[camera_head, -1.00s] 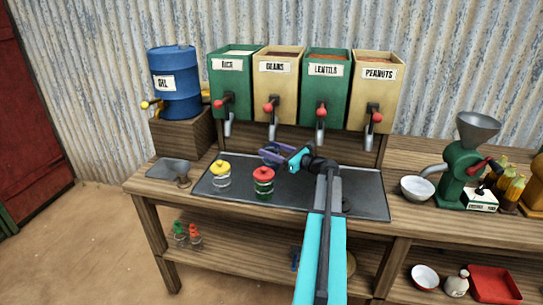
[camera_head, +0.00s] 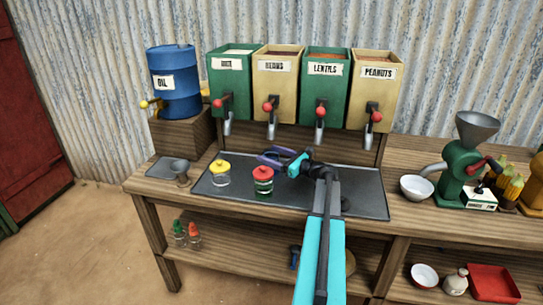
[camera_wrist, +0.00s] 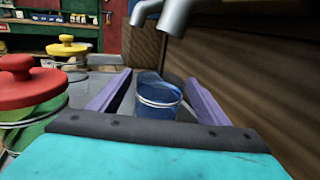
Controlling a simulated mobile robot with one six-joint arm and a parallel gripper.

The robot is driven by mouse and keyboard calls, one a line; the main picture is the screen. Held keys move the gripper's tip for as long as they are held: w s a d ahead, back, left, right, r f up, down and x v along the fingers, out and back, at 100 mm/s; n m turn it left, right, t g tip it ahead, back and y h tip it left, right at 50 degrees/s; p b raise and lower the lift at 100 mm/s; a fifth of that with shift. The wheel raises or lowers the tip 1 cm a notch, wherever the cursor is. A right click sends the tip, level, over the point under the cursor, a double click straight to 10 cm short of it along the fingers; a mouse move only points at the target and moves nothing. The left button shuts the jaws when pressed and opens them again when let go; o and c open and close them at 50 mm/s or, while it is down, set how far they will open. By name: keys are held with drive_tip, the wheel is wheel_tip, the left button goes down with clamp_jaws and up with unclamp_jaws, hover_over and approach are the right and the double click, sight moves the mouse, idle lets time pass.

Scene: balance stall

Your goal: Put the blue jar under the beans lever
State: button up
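The blue jar (camera_wrist: 158,98) stands upright on the dark tray (camera_head: 365,190), between my gripper's purple fingers in the wrist view. A gap shows on each side of it. In the head view it is mostly hidden by my gripper (camera_head: 277,156). My gripper is open, low over the back of the tray. The beans lever (camera_head: 268,107) has a red knob on the tan beans bin (camera_head: 276,88), with a metal spout (camera_head: 271,131) below. Two spouts hang above the jar in the wrist view, the nearer one (camera_wrist: 178,14) above and slightly right.
A red-lidded jar (camera_head: 263,181) and a yellow-lidded jar (camera_head: 219,174) stand on the tray left of my gripper. The rice (camera_head: 236,85), lentils (camera_head: 322,93) and peanuts (camera_head: 377,92) bins flank the beans bin. A white bowl (camera_head: 417,188) and a green grinder (camera_head: 459,178) stand right.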

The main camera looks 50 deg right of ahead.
drive_tip(key=shift+r, duration=0.2)
drive_tip(key=s, duration=0.4)
drive_tip(key=s+d, duration=0.1)
drive_tip(key=s, duration=0.3)
drive_tip(key=s+d+b, duration=0.1)
drive_tip(key=s, duration=0.3)
drive_tip(key=shift+a+f, duration=0.15)
idle(0.8)
